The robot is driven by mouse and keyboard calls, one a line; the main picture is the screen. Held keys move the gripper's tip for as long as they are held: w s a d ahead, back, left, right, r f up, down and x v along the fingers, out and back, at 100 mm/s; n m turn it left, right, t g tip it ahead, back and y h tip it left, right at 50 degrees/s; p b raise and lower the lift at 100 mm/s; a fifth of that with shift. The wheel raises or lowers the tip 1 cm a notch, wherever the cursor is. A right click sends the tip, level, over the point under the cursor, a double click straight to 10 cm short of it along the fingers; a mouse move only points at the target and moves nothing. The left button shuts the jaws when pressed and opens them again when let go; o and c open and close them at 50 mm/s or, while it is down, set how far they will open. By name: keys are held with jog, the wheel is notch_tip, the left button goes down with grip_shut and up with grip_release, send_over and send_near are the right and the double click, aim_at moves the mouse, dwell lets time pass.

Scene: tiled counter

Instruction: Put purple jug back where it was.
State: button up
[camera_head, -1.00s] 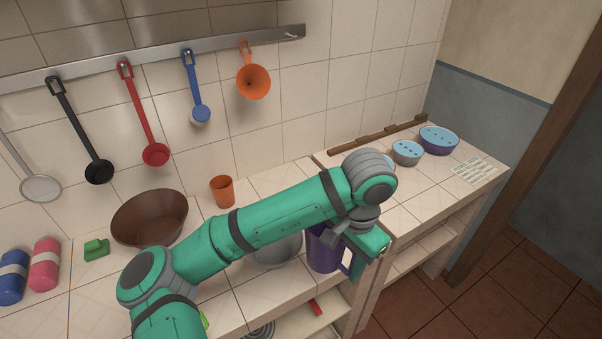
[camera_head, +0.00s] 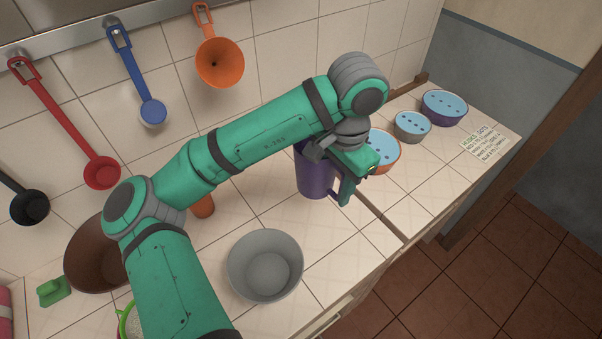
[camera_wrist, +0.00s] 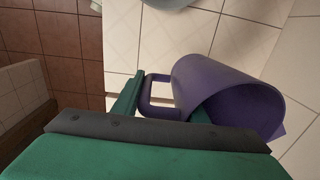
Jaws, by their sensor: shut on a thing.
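The purple jug (camera_head: 315,180) is below my gripper (camera_head: 345,185) in the head view, near the seam between the two counter sections. In the wrist view the jug (camera_wrist: 225,90) shows its open mouth and its handle (camera_wrist: 158,95). My gripper is shut on the jug; one green finger (camera_wrist: 128,98) shows beside the handle and another green part shows at the jug's mouth. My arm hides part of the jug's top in the head view. I cannot tell whether its base touches the counter.
A grey bowl (camera_head: 265,268) stands in front of the jug. An orange cup (camera_head: 203,205) and brown bowl (camera_head: 95,255) are to the left, partly behind my arm. Several blue-topped bowls (camera_head: 412,125) and a written card (camera_head: 487,143) are on the right counter. Utensils hang on the wall.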

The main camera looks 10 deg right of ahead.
jog(key=w+f, duration=0.1)
jog(key=w, duration=0.1)
jog(key=w+f, duration=0.1)
jog(key=w, duration=0.2)
jog(key=w+a+f, duration=0.1)
jog(key=w, duration=0.1)
jog(key=shift+w+a+f, duration=0.1)
jog(key=shift+w+f, duration=0.05)
jog(key=shift+w+a+f, duration=0.1)
jog(key=shift+w+f, duration=0.7)
jog(key=shift+f, duration=0.7)
jog(key=shift+w+a+f, duration=0.15)
jog(key=shift+w+f, duration=0.7)
jog(key=shift+f, duration=0.7)
jog(key=shift+w+a+f, duration=0.1)
jog(key=shift+w+f, duration=0.7)
jog(key=shift+f, duration=0.7)
jog(key=shift+f, duration=0.1)
jog(key=o, duration=1.4)
jog(key=shift+c, duration=0.2)
notch_tip(320, 180, up, 12)
jog(key=shift+s, duration=0.25)
